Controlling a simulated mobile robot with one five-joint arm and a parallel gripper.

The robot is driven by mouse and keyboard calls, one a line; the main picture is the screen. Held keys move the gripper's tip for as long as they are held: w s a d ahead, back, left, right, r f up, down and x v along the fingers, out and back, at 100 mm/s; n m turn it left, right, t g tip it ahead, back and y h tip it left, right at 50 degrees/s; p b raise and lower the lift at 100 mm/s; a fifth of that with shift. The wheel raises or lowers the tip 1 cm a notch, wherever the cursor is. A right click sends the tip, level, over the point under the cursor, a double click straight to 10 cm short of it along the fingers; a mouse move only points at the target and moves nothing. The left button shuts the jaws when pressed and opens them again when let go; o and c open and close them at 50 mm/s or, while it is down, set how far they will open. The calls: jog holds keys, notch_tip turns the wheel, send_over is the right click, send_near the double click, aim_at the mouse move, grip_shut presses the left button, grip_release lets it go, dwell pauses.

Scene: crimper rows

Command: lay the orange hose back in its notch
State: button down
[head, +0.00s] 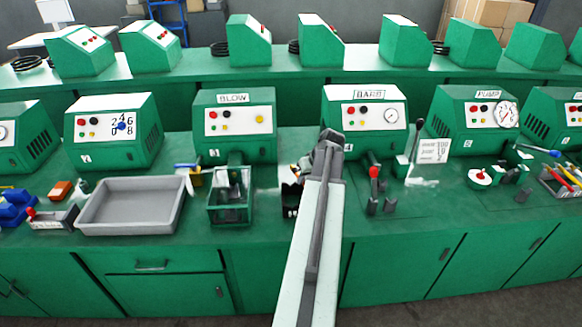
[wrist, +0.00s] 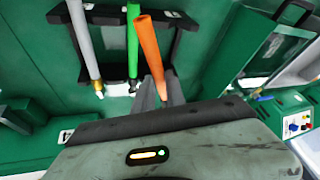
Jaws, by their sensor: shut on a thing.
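My gripper (wrist: 161,92) is shut on the orange hose (wrist: 149,45), which rises from between the fingers in the wrist view. A black rack (wrist: 183,43) lies behind it. A grey hose (wrist: 80,38) and a green hose (wrist: 133,45) are at the rack's left and middle, with metal ends below. The orange hose is right of the green one and overlaps the rack in view; I cannot tell whether it touches the notch. In the head view my gripper (head: 328,150) is above the bench, and the arm hides the hose and part of the rack (head: 290,198).
A green open-topped box (head: 230,213) stands left of the rack, with a grey tray (head: 130,205) further left. A red-knobbed lever (head: 374,172) and dark blocks stand to the right. Green machines line the back, including one marked BLOW (head: 235,125).

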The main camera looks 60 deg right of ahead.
aim_at(293, 170)
jog(key=w+a+r+m+t+p, duration=0.1)
jog(key=w+a+r+m+p, duration=0.1)
jog(key=w+r+m, duration=0.25)
jog(key=f+b, duration=0.3)
jog(key=f, duration=0.1)
jog(key=f+b, duration=0.3)
jog(key=b, duration=0.1)
jog(key=f+b, duration=0.4)
jog(key=shift+s+d+f, duration=0.25)
jog(key=shift+f, duration=0.1)
jog(key=shift+r, duration=0.1)
jog(key=c, duration=1.3)
grip_release()
jog(key=p+v, duration=0.6)
jog(key=v, duration=0.2)
jog(key=shift+p, duration=0.3)
